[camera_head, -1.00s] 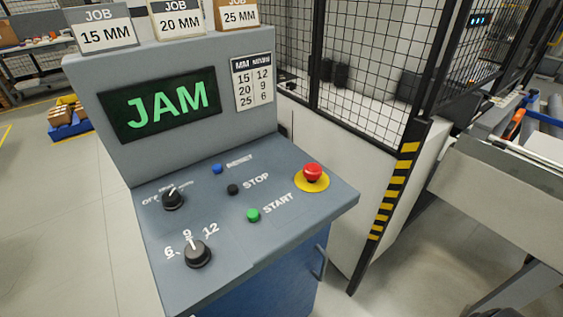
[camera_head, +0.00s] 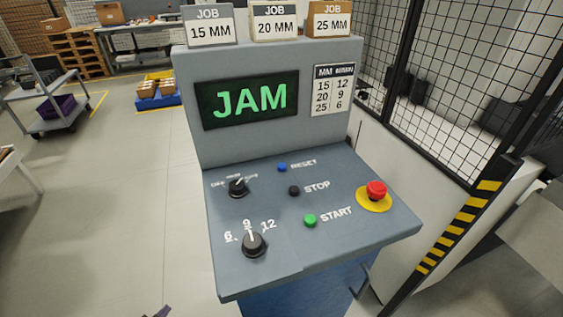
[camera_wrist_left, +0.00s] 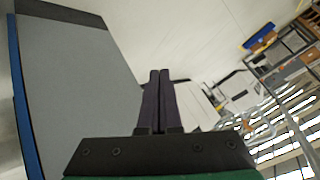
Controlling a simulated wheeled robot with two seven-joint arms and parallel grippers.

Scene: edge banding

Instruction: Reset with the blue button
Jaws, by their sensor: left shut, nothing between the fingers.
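The blue RESET button (camera_head: 282,167) sits on the sloped top of the grey control console (camera_head: 270,215), above the black STOP button (camera_head: 294,190) and the green START button (camera_head: 310,220). The console screen (camera_head: 247,101) reads JAM in green. The tip of my left gripper (camera_head: 160,312) just shows at the bottom edge of the head view, left of the console and well away from the button. In the left wrist view my left gripper (camera_wrist_left: 160,74) is shut with its dark fingers together and nothing between them. My right gripper is not in view.
A red emergency knob (camera_head: 376,190) on a yellow disc is at the console's right. Two black dials, the upper (camera_head: 238,187) and lower (camera_head: 253,244), are at its left. A mesh fence (camera_head: 440,100) stands at the right. The floor (camera_head: 120,220) left of the console is clear.

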